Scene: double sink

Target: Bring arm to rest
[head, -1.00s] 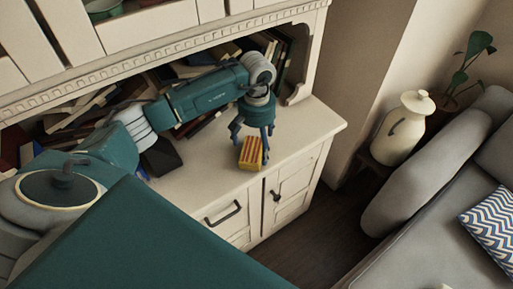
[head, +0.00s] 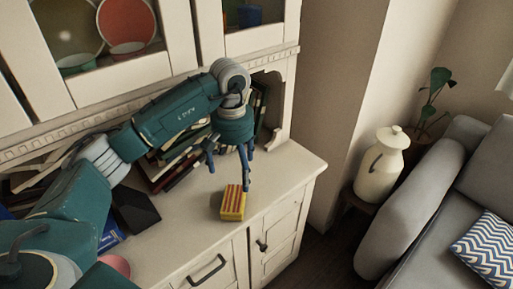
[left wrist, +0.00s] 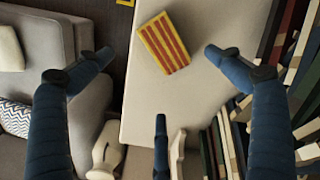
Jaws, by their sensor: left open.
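My left gripper (head: 229,176) is open and empty above the cabinet's counter, with its fingers spread and pointing down. A small yellow box with red stripes (head: 232,203) stands on the counter just below the fingertips, apart from them as far as I can tell. In the left wrist view the striped box (left wrist: 165,43) lies beyond the gap between the open fingers (left wrist: 158,54), with nothing gripping it. My left arm reaches in from the left along the counter. My right gripper is in neither view.
The white cabinet's counter (head: 285,178) is bare to the right of the box. Several books (head: 175,170) lean in the niche behind my arm. A black object (head: 136,209) and a pink bowl (head: 117,266) are at left. A white jug (head: 382,168) and grey sofa (head: 400,225) are at right.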

